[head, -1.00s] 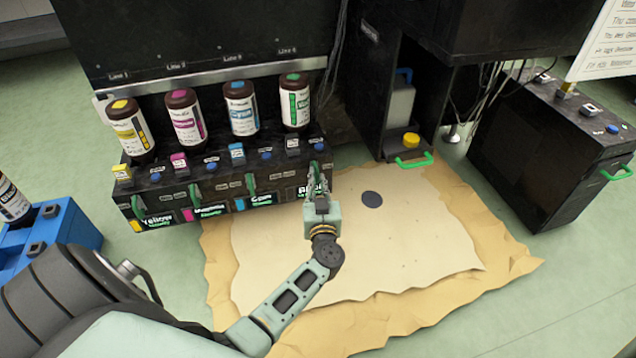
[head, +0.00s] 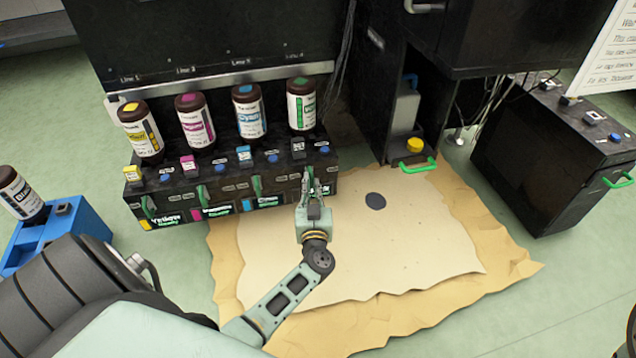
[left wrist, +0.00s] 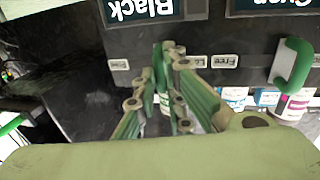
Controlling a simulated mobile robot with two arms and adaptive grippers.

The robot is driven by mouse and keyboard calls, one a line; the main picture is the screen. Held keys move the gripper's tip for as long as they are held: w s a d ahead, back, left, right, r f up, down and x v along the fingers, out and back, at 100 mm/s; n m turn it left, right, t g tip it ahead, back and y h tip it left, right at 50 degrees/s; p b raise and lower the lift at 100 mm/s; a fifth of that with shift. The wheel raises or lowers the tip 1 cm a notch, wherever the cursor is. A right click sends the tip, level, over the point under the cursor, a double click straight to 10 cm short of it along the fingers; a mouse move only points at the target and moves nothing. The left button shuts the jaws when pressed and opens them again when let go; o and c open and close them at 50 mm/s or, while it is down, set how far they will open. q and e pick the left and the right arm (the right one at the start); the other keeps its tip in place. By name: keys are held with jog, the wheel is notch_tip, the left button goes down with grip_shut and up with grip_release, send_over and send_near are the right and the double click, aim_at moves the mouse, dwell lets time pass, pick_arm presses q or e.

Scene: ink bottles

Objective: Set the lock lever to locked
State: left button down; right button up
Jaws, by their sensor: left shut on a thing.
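A black dispenser box (head: 215,165) has upright green levers on its front, one per ink line. My left gripper (head: 312,186) is at the lever at its right end, under the bottle with the green label. In the left wrist view my left gripper (left wrist: 163,105) is shut on this green lock lever (left wrist: 162,62), below the upside-down "Black" label (left wrist: 143,10). The fingers hide much of the lever. Small white tags (left wrist: 224,61) sit beside it; their text is hard to read. My right gripper is not in view.
The neighbouring green lever (left wrist: 291,62) stands to the right in the left wrist view. Several ink bottles, such as the cyan one (head: 249,112), stand on the box. A blue holder (head: 62,235) with a bottle is at left.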

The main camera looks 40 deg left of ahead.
pick_arm(q)
jog(key=shift+s+f, duration=0.1)
jog(key=c, duration=1.9)
grip_release()
jog(key=shift+o, duration=0.2)
jog(key=shift+r, duration=0.2)
notch_tip(320, 180, up, 10)
jog(key=shift+f, duration=0.15)
